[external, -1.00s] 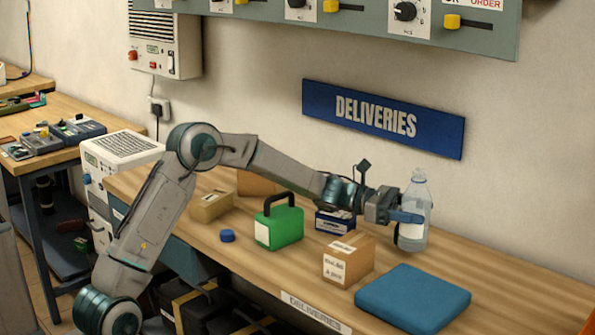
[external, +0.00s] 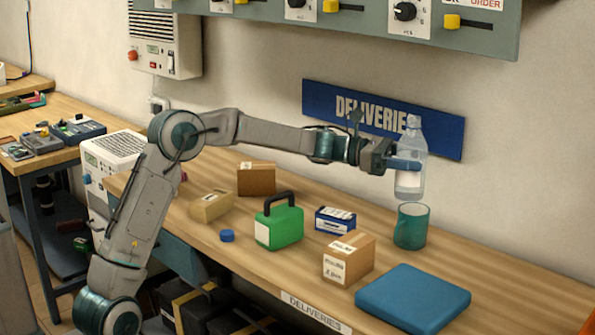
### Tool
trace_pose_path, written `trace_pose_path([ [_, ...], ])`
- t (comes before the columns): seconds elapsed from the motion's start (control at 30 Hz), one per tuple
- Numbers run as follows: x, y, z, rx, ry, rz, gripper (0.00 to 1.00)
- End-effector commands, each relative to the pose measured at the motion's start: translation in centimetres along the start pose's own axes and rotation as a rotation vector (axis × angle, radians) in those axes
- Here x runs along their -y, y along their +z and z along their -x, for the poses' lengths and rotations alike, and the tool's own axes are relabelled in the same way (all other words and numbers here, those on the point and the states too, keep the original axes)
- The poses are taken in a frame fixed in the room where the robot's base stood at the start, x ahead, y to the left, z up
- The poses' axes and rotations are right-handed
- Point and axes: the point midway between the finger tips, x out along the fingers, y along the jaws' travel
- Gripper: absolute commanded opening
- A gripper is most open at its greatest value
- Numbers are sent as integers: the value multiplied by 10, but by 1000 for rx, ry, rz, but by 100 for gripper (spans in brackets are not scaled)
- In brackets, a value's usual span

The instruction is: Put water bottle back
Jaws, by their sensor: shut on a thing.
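A clear water bottle (external: 411,180) with a pale label is held upright in the air above the right part of the deliveries bench. My gripper (external: 405,165) is shut on the bottle around its middle, reaching it from the left. A teal mug (external: 411,227) stands on the bench just below the bottle. The bottle's base appears close above the mug's rim in the picture; I cannot tell whether it is directly over it or behind it.
On the bench (external: 490,262) are a green case (external: 279,226), a blue-and-white box (external: 335,220), cardboard boxes (external: 348,257), a blue round lid (external: 227,236) and a blue cushion (external: 412,298). A DELIVERIES sign (external: 445,137) hangs on the wall behind. The bench's right end is clear.

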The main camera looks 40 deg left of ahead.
Motion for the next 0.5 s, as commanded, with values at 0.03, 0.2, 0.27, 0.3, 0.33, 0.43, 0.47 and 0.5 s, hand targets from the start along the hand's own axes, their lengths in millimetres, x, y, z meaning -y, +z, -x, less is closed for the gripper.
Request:
trace_pose_path([
  [0.03,-7,1,8,1,23,-1,27],
  [0.2,-29,1,36,0,106,-1,27],
  [0.27,-38,1,49,1,141,-2,27],
  [0.3,-45,1,58,0,168,-1,27],
  [0.33,-50,1,66,0,188,0,27],
  [0.43,-67,1,93,0,262,-1,27],
  [0.47,-71,1,101,0,284,0,27],
  [0.5,-77,1,112,-1,312,-1,27],
])
